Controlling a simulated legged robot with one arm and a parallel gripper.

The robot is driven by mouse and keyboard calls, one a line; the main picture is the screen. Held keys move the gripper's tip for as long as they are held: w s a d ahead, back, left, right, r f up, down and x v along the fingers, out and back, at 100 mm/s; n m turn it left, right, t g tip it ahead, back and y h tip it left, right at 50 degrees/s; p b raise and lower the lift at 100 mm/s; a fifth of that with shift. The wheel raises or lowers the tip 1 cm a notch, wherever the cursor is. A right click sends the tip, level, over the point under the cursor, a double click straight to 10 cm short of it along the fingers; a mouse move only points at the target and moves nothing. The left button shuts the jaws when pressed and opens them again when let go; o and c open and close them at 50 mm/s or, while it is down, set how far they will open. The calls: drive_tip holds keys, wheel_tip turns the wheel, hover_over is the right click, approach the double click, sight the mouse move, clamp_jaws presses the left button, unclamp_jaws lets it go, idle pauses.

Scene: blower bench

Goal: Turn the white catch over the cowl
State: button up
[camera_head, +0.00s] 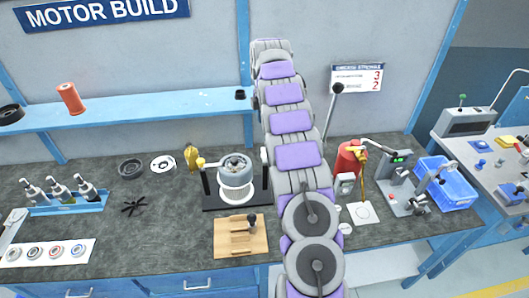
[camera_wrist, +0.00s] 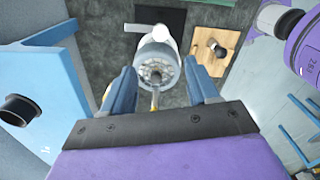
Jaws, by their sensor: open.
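The blower unit (camera_head: 235,168) stands on a black base, with a grey-blue round housing above a white ring. In the wrist view the housing (camera_wrist: 158,62) shows its open, finned face. The white catch (camera_wrist: 138,28) is a short arm beside the housing, pointing left from a round end. In the head view my arm hides the gripper.
A wooden block (camera_head: 240,237) with a dark knob lies in front of the blower. A yellow bottle-like thing (camera_head: 191,157) stands close left of it. A red canister (camera_head: 349,160) stands to the right. A blue shelf (camera_head: 150,108) runs along the wall behind.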

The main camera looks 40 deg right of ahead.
sight(265, 154)
wheel_tip(265, 154, down, 15)
drive_tip(key=shift+d+r+b, duration=0.1)
drive_tip(key=shift+r+b, duration=0.05)
drive_tip(key=shift+b, duration=0.75)
drive_tip(key=shift+r, duration=0.1)
clamp_jaws()
